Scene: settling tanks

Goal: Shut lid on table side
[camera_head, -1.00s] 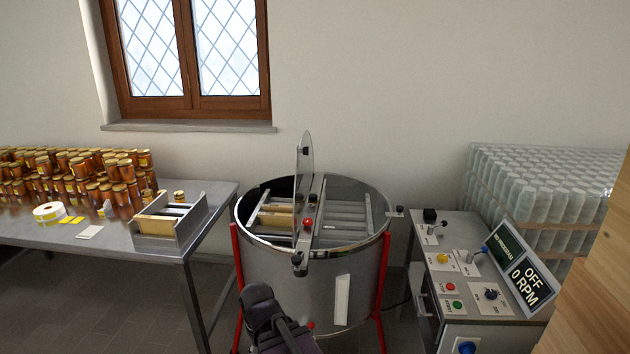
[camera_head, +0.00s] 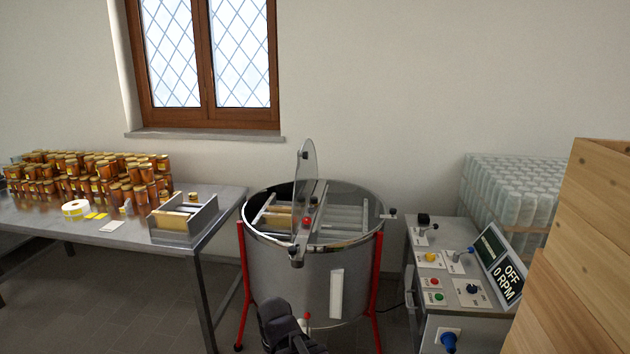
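A round steel honey extractor (camera_head: 300,275) on red legs stands in the middle of the view. A clear lid half (camera_head: 306,175) stands upright, edge-on, along the central crossbar, with dark knobs at its edge. The left half of the drum, toward the table, is uncovered and shows a wooden frame (camera_head: 278,215) inside. A clear lid half (camera_head: 350,210) seems to lie flat over the right half. My gripper (camera_head: 277,309) is dark, low in front of the drum and apart from the raised lid. Its fingers are not clear enough to show open or shut.
The steel table (camera_head: 215,232) with honey jars (camera_head: 90,175) and a metal frame holder (camera_head: 185,222) stands left. The control panel (camera_head: 440,270), reading OFF and 0 RPM, stands right. Wooden boxes (camera_head: 570,270) block the far right. Floor shows between table and drum.

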